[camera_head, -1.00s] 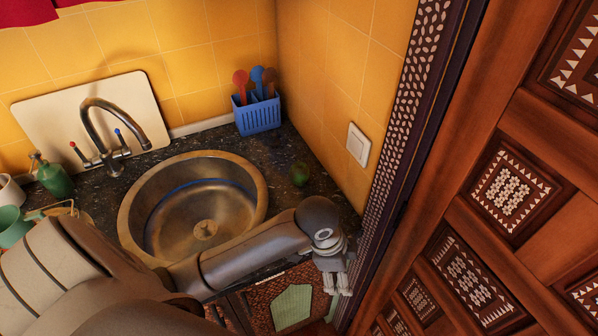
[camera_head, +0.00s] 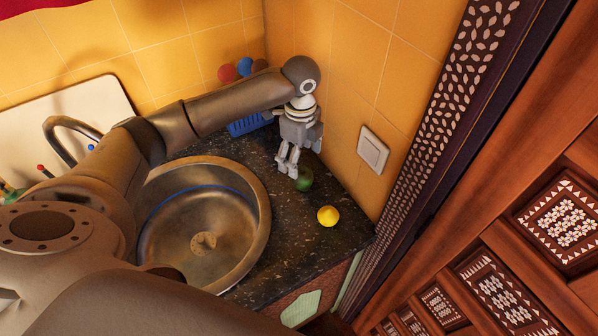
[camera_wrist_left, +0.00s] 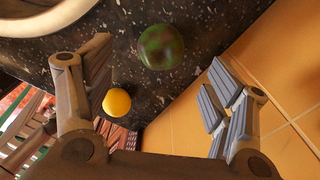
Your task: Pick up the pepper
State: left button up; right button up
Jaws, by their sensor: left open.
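A round green item (camera_head: 306,181) with dark reddish patches lies on the dark counter near the tiled side wall. A smaller yellow item (camera_head: 328,215) lies closer to the counter's front edge. I cannot tell for sure which is the pepper. My left gripper (camera_head: 300,158) points down just above the green item and partly covers it in the head view. Its fingers are apart with nothing between them. In the left wrist view the green item (camera_wrist_left: 161,46) is beyond the open fingers, and the yellow item (camera_wrist_left: 117,102) is beside the left finger. My right gripper is out of view.
A round metal sink (camera_head: 262,215) is left of the two items. A blue utensil basket (camera_head: 245,126) stands behind my left gripper. The tiled side wall (camera_head: 345,105) with a switch (camera_head: 373,151) closely bounds the counter on the right.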

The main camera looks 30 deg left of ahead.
aim_at(302, 171)
pick_arm(q)
notch_tip(302, 171, down, 3)
jog(key=shift+d+f, duration=0.1)
jog(key=shift+f+p, duration=0.3)
jog(key=shift+p, duration=0.15)
notch_tip(302, 171, down, 4)
jog(key=shift+d+r+p, duration=0.15)
jog(key=shift+r+p, duration=0.1)
jog(key=shift+p, duration=0.6)
jog(key=shift+f, duration=0.6)
jog(key=shift+w, duration=0.1)
jog(key=c, duration=1.2)
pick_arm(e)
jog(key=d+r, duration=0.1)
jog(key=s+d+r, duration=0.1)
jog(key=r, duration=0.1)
pick_arm(q)
jog(key=shift+r, duration=0.1)
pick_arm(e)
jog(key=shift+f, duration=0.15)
